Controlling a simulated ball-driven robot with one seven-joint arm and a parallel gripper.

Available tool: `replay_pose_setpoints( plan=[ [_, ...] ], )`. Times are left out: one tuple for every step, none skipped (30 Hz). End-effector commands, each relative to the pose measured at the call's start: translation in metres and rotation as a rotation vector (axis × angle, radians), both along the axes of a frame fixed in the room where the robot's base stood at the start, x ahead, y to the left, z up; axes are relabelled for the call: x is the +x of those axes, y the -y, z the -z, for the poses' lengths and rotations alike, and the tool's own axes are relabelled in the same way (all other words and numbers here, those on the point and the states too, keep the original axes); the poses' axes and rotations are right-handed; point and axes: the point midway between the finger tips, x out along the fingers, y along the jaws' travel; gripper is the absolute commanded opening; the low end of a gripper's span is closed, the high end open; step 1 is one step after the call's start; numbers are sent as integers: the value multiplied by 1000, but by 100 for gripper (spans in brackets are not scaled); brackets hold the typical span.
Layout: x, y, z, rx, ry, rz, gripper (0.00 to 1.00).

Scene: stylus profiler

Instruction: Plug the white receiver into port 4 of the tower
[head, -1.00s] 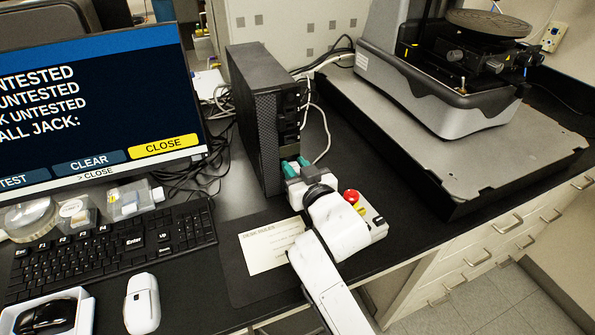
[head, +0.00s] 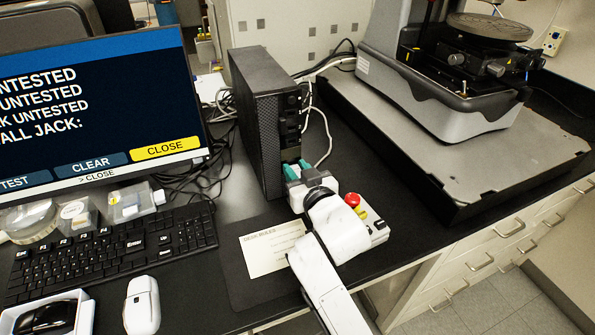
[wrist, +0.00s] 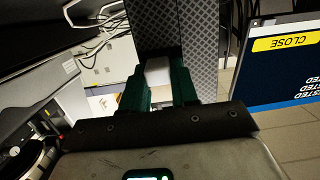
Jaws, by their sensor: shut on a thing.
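The white receiver (wrist: 158,70) is between the two green fingers of my gripper (wrist: 160,88) in the wrist view. My gripper (head: 297,171) is shut on it, low at the front of the black tower (head: 262,125) in the head view. The tower's patterned side (wrist: 200,45) rises just beyond the fingers in the wrist view. The receiver cannot be made out in the head view. Port 4 cannot be picked out, and whether the receiver touches the tower cannot be told.
A box with a red button (head: 352,200) stands right of my wrist. White cables (head: 326,135) hang beside the tower. A monitor (head: 95,110), keyboard (head: 110,250) and paper card (head: 270,250) are to the left. The profiler's grey base (head: 450,140) is to the right.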

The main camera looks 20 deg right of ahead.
Motion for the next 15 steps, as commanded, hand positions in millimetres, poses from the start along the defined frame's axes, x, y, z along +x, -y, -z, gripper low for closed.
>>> replay_pose_setpoints(
  plan=[
    [1,0,-1,0,2,-1,0],
    [1,0,-1,0,2,-1,0],
    [1,0,-1,0,2,-1,0],
    [1,0,-1,0,2,-1,0],
    [1,0,-1,0,2,-1,0],
    [1,0,-1,0,2,-1,0],
    [1,0,-1,0,2,-1,0],
    [1,0,-1,0,2,-1,0],
    [1,0,-2,0,3,-1,0],
    [0,0,-2,0,3,-1,0],
    [-1,0,-2,0,3,-1,0],
    [-2,0,-2,0,3,-1,0],
    [-4,0,-2,1,3,-1,0],
    [-5,0,-2,1,3,-1,0],
    [-7,0,-2,1,2,-1,0]
  ],
)
